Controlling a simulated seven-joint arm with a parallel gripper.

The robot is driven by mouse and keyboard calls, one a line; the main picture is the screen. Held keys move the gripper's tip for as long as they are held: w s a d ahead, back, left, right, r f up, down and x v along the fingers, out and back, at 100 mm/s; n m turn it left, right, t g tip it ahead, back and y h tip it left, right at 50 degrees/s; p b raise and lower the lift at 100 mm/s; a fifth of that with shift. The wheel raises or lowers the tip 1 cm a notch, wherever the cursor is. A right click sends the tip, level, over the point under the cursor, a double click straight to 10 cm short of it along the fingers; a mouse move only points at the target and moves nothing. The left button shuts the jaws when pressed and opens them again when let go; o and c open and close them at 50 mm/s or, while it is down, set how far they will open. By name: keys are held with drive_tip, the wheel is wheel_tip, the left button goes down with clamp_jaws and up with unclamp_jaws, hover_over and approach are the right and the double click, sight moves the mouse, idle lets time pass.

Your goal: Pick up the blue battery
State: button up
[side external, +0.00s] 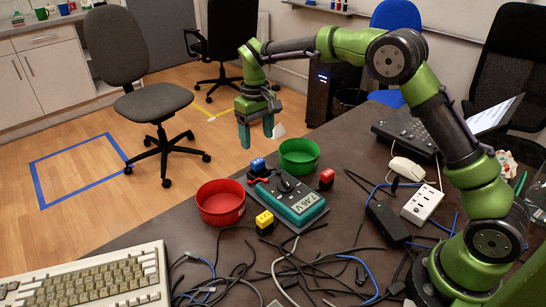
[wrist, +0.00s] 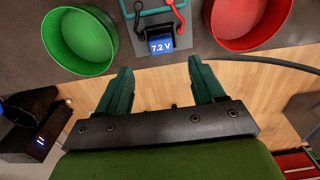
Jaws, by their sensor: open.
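The blue battery (side external: 258,164) sits at the far end of the grey tester board, behind the teal meter (side external: 299,202). In the wrist view the battery (wrist: 161,46) is a dark block with a blue face marked "7.2 V", at the top centre. Red and black leads end close by it; whether they touch it I cannot tell. My gripper (side external: 256,130) is open and empty, fingers pointing down, above and beyond the battery near the far table edge. In the wrist view its two green fingers (wrist: 162,88) are apart, below the battery and clear of it.
A red bowl (side external: 220,202) and a green bowl (side external: 299,156) flank the board. A yellow block (side external: 265,222) and a red block (side external: 326,179) stand by the meter.

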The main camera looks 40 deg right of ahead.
sight(259, 161)
wheel_tip(259, 161, down, 4)
drive_tip(key=shift+r, duration=0.1)
drive_tip(key=shift+s+a+f, duration=0.1)
drive_tip(key=shift+s+f, duration=0.05)
drive_tip(key=shift+f, duration=1.25)
drive_tip(key=shift+s+f, duration=0.15)
drive_tip(key=shift+f, duration=1.25)
drive_tip(key=c, duration=1.2)
wheel_tip(259, 161, up, 10)
drive_tip(key=shift+r, duration=0.1)
